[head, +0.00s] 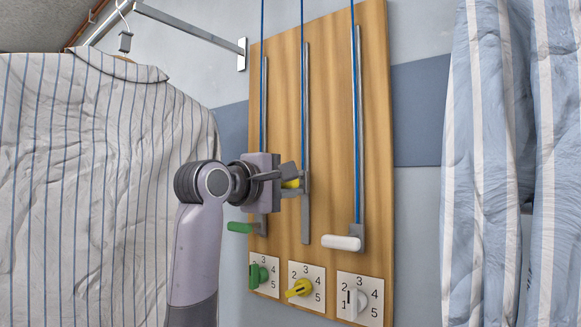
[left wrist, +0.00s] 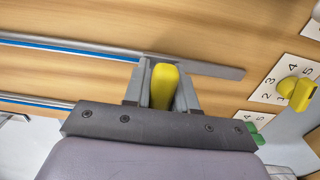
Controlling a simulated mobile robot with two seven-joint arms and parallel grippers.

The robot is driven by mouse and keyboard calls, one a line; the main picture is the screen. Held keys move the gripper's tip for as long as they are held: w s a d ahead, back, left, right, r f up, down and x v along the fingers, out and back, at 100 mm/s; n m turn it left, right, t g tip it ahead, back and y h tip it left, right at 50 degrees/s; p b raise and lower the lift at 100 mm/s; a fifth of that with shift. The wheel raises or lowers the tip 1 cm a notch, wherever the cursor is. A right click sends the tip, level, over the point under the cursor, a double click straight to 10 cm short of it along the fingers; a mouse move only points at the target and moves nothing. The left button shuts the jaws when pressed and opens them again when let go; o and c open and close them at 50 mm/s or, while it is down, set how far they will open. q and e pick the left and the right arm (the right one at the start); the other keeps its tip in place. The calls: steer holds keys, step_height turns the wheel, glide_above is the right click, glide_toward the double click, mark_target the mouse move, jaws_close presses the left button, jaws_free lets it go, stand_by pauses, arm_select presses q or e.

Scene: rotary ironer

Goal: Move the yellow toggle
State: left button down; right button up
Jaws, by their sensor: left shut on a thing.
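The yellow toggle (head: 291,184) is a short rounded handle on the middle vertical rail (head: 305,120) of the wooden board. My left gripper (head: 284,176) comes from the left and is shut on it. In the left wrist view the yellow toggle (left wrist: 164,84) sits between the two grey fingers. It stands above the rail's lower end and higher than the green toggle (head: 240,227) and the white toggle (head: 341,242), which are low on their own rails. The gripper hides part of the yellow toggle in the head view. My right gripper is not in view.
Below the rails are a green knob (head: 257,275), a yellow knob (head: 299,288) and a white knob (head: 355,302) on numbered plates. Blue cords run up the board (head: 331,170). Striped shirts hang at the left (head: 90,190) and right (head: 485,170).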

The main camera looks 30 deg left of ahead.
arm_select(q)
step_height(320, 180, down, 10)
steer(key=b, duration=0.4)
steer(key=shift+r, duration=0.25)
steer(key=shift+w+d+f, duration=0.1)
steer(key=shift+f, duration=0.15)
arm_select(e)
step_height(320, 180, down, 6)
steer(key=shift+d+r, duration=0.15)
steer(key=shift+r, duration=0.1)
arm_select(q)
steer(key=c, duration=1)
jaws_free()
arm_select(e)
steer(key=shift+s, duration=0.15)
arm_select(q)
steer(key=shift+r, duration=0.1)
steer(key=s, duration=0.7)
steer(key=shift+s+a, duration=0.15)
steer(key=shift+a, duration=0.15)
